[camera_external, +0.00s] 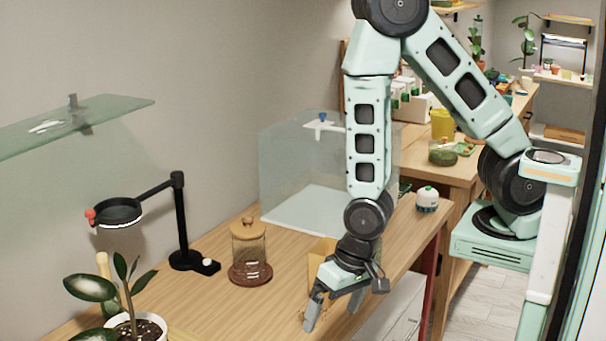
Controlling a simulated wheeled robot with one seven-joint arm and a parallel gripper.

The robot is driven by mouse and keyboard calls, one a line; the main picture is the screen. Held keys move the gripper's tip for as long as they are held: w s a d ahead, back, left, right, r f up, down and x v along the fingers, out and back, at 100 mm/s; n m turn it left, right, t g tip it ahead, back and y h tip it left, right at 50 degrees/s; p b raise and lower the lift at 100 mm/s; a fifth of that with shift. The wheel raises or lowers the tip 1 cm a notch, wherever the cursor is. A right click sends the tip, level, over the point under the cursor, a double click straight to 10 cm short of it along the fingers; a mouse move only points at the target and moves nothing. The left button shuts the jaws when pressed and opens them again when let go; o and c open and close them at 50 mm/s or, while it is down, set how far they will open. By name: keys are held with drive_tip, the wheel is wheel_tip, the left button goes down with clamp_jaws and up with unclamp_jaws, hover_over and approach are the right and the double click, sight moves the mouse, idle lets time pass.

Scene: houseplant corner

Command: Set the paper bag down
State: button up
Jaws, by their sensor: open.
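The tan paper bag (320,262) stands on the wooden table (205,318), near its front right edge. Its upper part shows just behind and left of my gripper's palm, and much of its lower part is hidden by my gripper. My gripper (333,313) points down and toward the camera, low over the table at the bag. Its two fingers are spread apart, and nothing is seen clamped between them. I cannot tell whether a finger touches the bag. The bag looks upright.
A glass jar with a wooden lid (249,255) stands left of the bag. A clear glass tank (285,175) is behind it. A black magnifier lamp (180,225) and a potted plant (133,322) are on the left. A small white-and-green pot (427,200) stands right. Table between jar and plant is clear.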

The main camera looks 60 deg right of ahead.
drive_tip(key=s+d+r+n+g, duration=0.1)
drive_tip(key=s+r+n, duration=0.3)
drive_tip(key=r, duration=0.5)
drive_tip(key=s+d+r+n+g, duration=0.1)
drive_tip(key=s+r+n, duration=0.3)
drive_tip(key=r, duration=0.5)
drive_tip(key=n, duration=0.2)
drive_tip(key=shift+s+d+r+n+g+h, duration=0.2)
drive_tip(key=shift+s+r+n+g+h, duration=0.1)
drive_tip(key=shift+n+g, duration=0.1)
drive_tip(key=shift+f, duration=0.1)
wheel_tip(320, 180, down, 5)
drive_tip(key=b, duration=0.5)
drive_tip(key=shift+f+b, duration=0.2)
drive_tip(key=shift+b, duration=0.1)
